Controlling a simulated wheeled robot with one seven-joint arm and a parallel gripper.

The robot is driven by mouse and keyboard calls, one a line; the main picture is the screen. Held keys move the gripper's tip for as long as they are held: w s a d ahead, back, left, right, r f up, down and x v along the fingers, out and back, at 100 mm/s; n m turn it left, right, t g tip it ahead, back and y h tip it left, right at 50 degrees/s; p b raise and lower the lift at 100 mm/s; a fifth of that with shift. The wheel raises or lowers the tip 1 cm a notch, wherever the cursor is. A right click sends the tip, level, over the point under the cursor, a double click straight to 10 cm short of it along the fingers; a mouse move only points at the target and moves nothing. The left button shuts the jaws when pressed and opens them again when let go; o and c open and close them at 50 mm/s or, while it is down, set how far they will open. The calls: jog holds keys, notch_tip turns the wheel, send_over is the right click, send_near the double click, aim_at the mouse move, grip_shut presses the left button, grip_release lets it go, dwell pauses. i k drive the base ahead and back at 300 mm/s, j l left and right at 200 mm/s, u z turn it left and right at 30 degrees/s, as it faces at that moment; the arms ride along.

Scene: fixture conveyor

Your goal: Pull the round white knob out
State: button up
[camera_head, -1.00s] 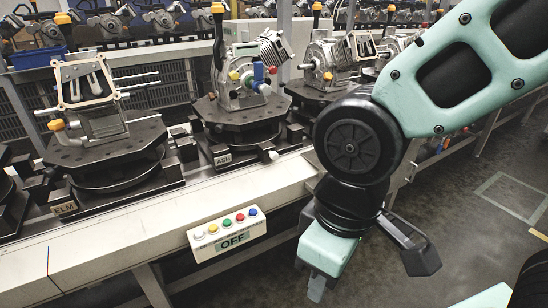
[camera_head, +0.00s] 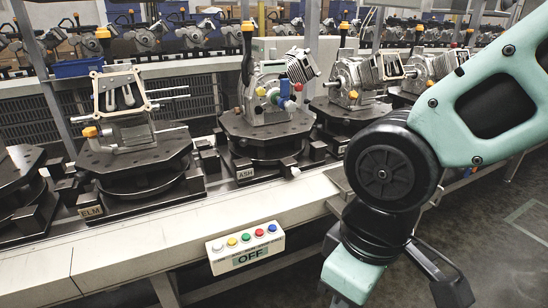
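A small round white knob (camera_head: 295,172) sticks out low at the front right of the dark fixture base (camera_head: 262,142) labelled ASH, on the conveyor edge. Above it stands a grey machine (camera_head: 270,98) with red, green, yellow and blue knobs and a pale knob near its right side. My gripper (camera_head: 350,279) hangs at the lower right, in front of the conveyor and apart from the white knob. Its mint body points down and its fingertips are cut off by the bottom edge, so its opening does not show.
A control box (camera_head: 245,249) with coloured buttons, one of them white, and an OFF sign hangs on the conveyor front. The fixture marked ELM (camera_head: 135,165) stands to the left. More machines stand to the right and behind. Open floor (camera_head: 500,225) lies at the right.

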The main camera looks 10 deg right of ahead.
aim_at(296, 172)
jog(key=i+j, duration=0.3)
jog(key=i+j+z, duration=0.1)
jog(key=i+j, duration=0.25)
jog(key=j, duration=0.15)
jog(key=i+j, duration=0.3)
jog(key=j, duration=0.15)
jog(key=z, duration=0.05)
